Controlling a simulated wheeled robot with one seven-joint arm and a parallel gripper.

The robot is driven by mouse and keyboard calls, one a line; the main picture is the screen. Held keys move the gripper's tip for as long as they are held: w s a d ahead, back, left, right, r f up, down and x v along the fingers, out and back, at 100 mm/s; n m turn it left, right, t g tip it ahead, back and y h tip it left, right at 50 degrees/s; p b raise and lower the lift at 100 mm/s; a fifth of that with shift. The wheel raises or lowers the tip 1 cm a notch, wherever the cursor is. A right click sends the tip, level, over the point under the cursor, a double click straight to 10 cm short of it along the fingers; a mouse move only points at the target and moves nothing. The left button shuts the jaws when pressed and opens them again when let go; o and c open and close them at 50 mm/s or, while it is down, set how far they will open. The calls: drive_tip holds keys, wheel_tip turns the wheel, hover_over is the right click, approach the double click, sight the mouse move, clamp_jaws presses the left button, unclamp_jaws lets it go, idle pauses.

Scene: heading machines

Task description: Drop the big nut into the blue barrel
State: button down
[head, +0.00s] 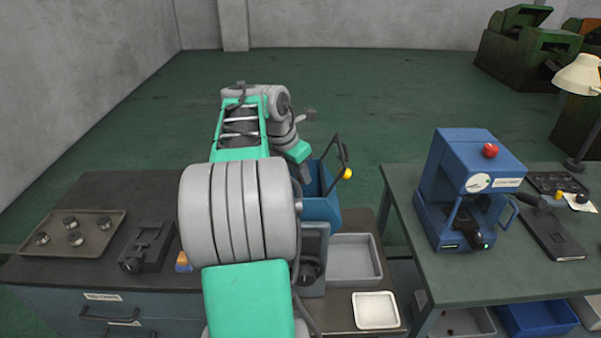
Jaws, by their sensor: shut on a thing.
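My arm rises in front of me, and its wrist bends down at the right of its top. The gripper beyond that wrist is hidden behind my own arm, so its fingers and anything between them do not show. The big nut cannot be made out. A blue body (321,207) stands just right of and below the wrist, partly covered by my arm. A dark looped handle and a yellow knob show beside its top. I cannot tell whether it is the blue barrel.
A brown tray (96,222) with several small round metal parts lies on the left bench, beside a dark vise-like block (148,246). A grey bin (355,262) and white tray (376,310) are right of my arm. A blue press (468,185) stands on the right table.

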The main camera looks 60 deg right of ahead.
drive_tip(key=c, duration=1.2)
unclamp_jaws()
drive_tip(key=p+v, duration=0.1)
drive_tip(key=v, duration=0.7)
drive_tip(key=shift+p, duration=0.35)
drive_tip(key=shift+f, duration=0.1)
